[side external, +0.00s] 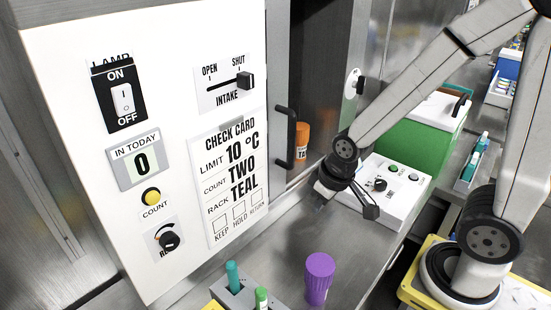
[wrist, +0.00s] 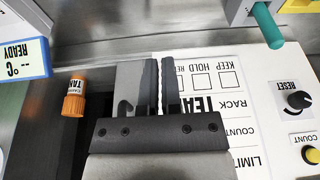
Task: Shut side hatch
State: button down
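The side hatch is a metal sliding panel (side external: 277,85) with a black bar handle (side external: 291,138), to the right of the white control panel. A dark opening (side external: 318,60) shows to the right of it, so the hatch stands open. My gripper (side external: 320,203) points down at the right of the handle, low over the metal counter; its tips are blurred there. In the wrist view my gripper's fingers (wrist: 161,88) are close together with a narrow gap and nothing visible between them.
An orange-capped vial (side external: 302,133) stands in the opening. The white control panel (side external: 80,60) carries switches and a check card. A white control box (side external: 400,180) is right of my gripper.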

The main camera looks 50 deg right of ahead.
jog(key=w+a+f+n+t+h, duration=0.3)
jog(key=w+a+n+t, duration=0.25)
jog(key=w+t, duration=0.2)
jog(key=shift+s+d+r+n+t+h, duration=0.25)
jog(key=shift+s+r+n+t+h, duration=0.35)
jog(key=shift+n+h, duration=0.45)
jog(key=shift+s+d+r+n+t+h, duration=0.4)
jog(key=shift+s+n+t+h, duration=0.4)
jog(key=shift+h, duration=0.55)
jog(key=shift+s+d+r+n+t+h, duration=0.15)
jog(key=shift+s+r+n+t+h, duration=0.35)
jog(key=shift+n+t+h, duration=0.5)
jog(key=shift+w+d+g, duration=0.1)
jog(key=shift+w+g, duration=0.15)
jog(key=w+d, duration=0.8)
jog(key=d, duration=0.1)
jog(key=shift+w+d, duration=0.15)
jog(key=shift+w, duration=0.2)
